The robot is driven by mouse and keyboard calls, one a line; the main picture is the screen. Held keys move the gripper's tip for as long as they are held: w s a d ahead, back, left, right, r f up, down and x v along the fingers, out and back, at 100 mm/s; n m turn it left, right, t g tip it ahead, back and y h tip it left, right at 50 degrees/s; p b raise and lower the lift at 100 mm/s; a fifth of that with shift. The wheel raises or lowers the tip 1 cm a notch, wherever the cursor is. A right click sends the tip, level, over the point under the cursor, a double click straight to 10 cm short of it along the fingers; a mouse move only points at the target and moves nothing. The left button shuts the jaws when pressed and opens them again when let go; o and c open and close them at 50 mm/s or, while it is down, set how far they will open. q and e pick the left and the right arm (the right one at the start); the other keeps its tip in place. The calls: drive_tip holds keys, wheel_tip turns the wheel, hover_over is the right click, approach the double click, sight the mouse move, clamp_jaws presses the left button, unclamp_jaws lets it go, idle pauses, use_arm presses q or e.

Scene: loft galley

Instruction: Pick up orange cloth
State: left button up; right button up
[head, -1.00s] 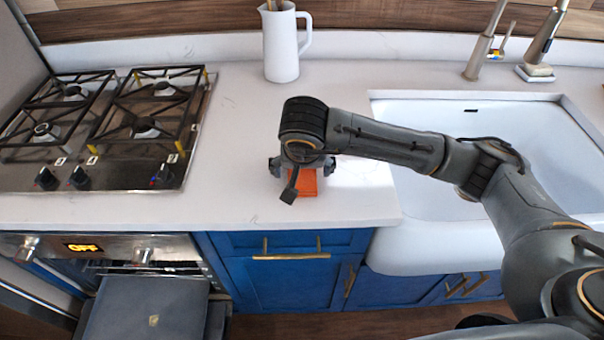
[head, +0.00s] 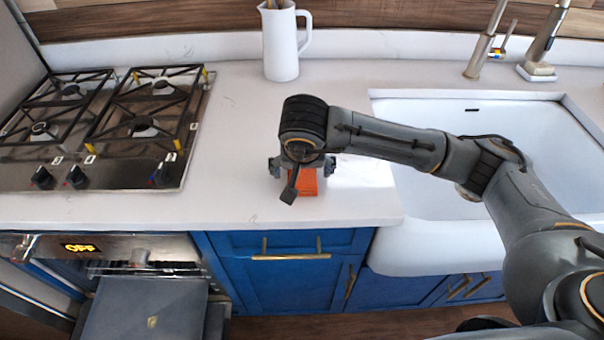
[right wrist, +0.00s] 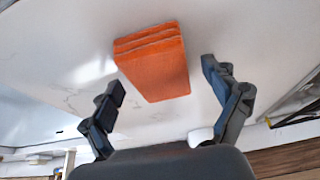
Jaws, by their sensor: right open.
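The orange cloth (head: 303,182) lies folded on the white counter, partly hidden under my right wrist in the head view. In the right wrist view the cloth (right wrist: 153,63) shows as a thick folded stack on the pale counter. My right gripper (head: 302,172) is directly over the cloth in the head view, pointing down. In the right wrist view its two fingers (right wrist: 168,97) are spread wide, one on each side of the cloth's near end. No finger visibly touches the cloth. My left gripper is not in view.
A gas hob (head: 100,125) is on the left and a white sink (head: 480,150) on the right. A white jug (head: 281,45) stands at the back. The oven door (head: 145,310) is open below the hob. The counter (head: 245,130) around the cloth is clear.

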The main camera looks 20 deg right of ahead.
sight(302, 172)
drive_tip(key=c, duration=1.2)
drive_tip(key=shift+c, duration=0.2)
drive_tip(key=shift+r+p, duration=0.45)
drive_tip(key=shift+p, duration=0.4)
wheel_tip(302, 172, up, 3)
drive_tip(key=shift+r+b, duration=0.1)
drive_tip(key=shift+b, duration=0.5)
drive_tip(key=s+a+r+b, duration=0.2)
drive_tip(key=s+a+r, duration=0.2)
drive_tip(key=s+r, duration=0.5)
drive_tip(key=s, duration=0.4)
drive_tip(key=shift+s+r, duration=0.2)
drive_tip(key=shift+s, duration=0.05)
drive_tip(key=shift+d, duration=0.1)
